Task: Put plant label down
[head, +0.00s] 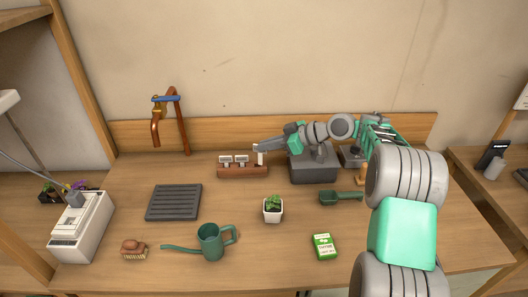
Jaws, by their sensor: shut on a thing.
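My gripper (260,148) reaches in from the right at the back of the bench. It is shut on a small white plant label (260,158), which hangs down from the fingertips. The label is at the right end of a brown wooden rack (242,172); I cannot tell whether it touches the rack or sits in a slot. Two other white labels (226,160) with dark marks stand upright in the rack, left of the held one.
A grey block (313,168) stands right of the rack, beneath my arm. In front are a potted succulent (273,210), a green scoop (340,197), a green packet (324,246) and a watering can (211,241). A dark ridged tray (174,202) lies left. Bare wood separates them.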

